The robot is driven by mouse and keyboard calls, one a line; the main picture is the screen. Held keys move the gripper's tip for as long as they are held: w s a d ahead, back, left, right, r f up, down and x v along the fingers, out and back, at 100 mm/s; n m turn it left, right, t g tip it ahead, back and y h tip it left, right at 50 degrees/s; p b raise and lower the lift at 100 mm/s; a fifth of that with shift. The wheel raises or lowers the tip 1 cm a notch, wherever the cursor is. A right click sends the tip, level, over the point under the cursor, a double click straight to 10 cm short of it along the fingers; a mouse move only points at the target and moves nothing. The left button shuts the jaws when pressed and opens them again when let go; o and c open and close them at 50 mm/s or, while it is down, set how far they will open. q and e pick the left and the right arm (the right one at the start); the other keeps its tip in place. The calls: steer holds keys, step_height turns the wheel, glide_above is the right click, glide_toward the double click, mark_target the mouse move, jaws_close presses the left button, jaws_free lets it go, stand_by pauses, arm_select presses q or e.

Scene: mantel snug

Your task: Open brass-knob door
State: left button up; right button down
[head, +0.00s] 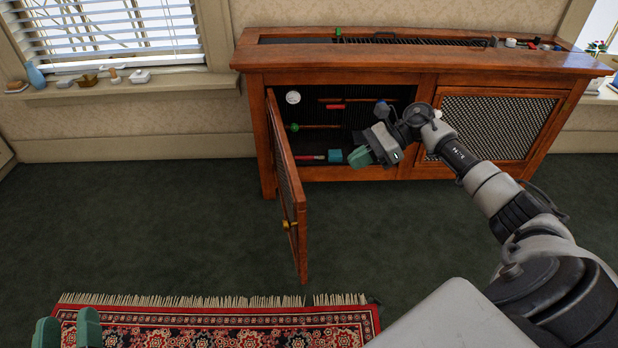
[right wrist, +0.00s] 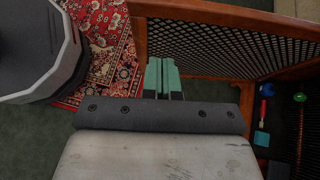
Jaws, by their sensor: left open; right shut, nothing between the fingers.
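The wooden cabinet (head: 330,60) stands against the wall. Its left door, the brass-knob door (head: 288,190), stands swung wide out into the room, with its brass knob (head: 289,224) near the free edge. The door's mesh panel also shows in the right wrist view (right wrist: 225,45). My right gripper (head: 365,157) is in front of the open compartment, right of the door; its green fingers are shut and empty, and in the right wrist view (right wrist: 160,75) they point toward the door's mesh side. Contact there cannot be told. My left gripper (head: 68,332) is open and empty at the bottom left, away from the door.
The cabinet's right mesh door (head: 495,125) is closed. Several small items, including a white round dial (head: 293,97) and a blue block (head: 335,156), are inside the open compartment. A red patterned rug (head: 215,325) lies in front; green carpet left of the door is clear.

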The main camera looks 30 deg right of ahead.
arm_select(q)
steer(key=shift+s+d+r+t+h+b, duration=0.1)
steer(key=shift+s+r+t+h+b, duration=0.15)
steer(key=shift+r+t, duration=0.4)
steer(key=shift+s+r+t+h+b, duration=0.2)
steer(key=shift+s+r+t, duration=0.1)
steer(key=shift+r+t, duration=0.35)
steer(key=shift+s+d+r+t+h+b, duration=0.1)
steer(key=shift+s+r+t+h+b, duration=0.15)
steer(key=shift+r+t, duration=0.4)
arm_select(e)
steer(key=a+r+x, duration=0.1)
steer(key=x, duration=1)
steer(key=shift+w+r, duration=0.2)
steer(key=shift+r, duration=0.1)
steer(key=shift+a, duration=0.2)
